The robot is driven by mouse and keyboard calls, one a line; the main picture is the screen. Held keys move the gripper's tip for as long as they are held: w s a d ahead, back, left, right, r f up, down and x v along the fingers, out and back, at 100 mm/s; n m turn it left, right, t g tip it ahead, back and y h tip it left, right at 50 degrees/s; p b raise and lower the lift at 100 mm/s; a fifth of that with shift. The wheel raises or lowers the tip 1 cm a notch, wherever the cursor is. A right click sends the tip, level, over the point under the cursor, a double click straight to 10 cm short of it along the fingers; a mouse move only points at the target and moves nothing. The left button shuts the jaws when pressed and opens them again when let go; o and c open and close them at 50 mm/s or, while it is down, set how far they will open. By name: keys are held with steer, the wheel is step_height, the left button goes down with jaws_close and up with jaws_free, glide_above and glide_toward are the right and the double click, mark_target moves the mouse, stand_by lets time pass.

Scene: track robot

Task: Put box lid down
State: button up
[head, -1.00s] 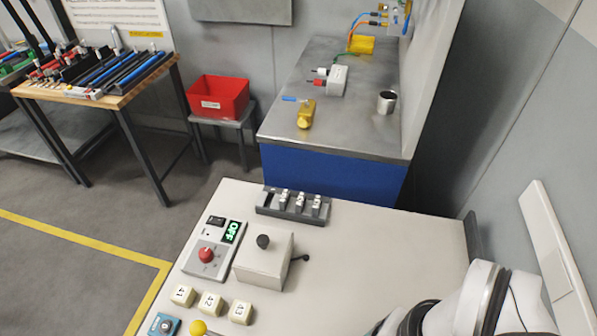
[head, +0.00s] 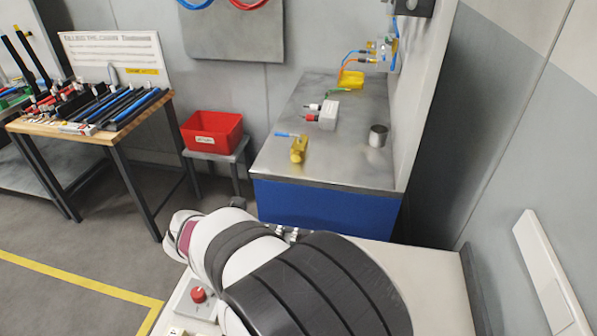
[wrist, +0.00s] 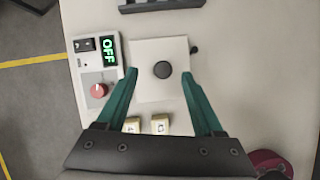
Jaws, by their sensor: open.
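In the wrist view, a pale square box lid (wrist: 148,49) with a round black knob (wrist: 162,69) shows from above. A small dark lever sticks out at its right side. Whether the lid is seated flat or raised cannot be told from above. My gripper (wrist: 159,75) is open, with its two green fingers on either side of the knob and apart from it. Nothing is between the fingers except the view of the lid and knob. In the head view my arm hides the box, and the gripper is out of sight there.
Left of the box is a panel with a green OFF display (wrist: 109,50) and a red knob (wrist: 98,90). Cream number blocks (wrist: 160,124) lie near the gripper base. A dark rack (wrist: 160,3) stands beyond the box. The white tabletop (wrist: 240,80) is clear to the right.

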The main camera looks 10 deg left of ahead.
steer(key=x, duration=0.4)
steer(key=s+x, duration=0.1)
steer(key=x, duration=0.1)
steer(key=shift+w+d+f, duration=0.1)
steer(key=shift+d+f, duration=0.1)
steer(key=shift+f, duration=0.05)
jaws_close()
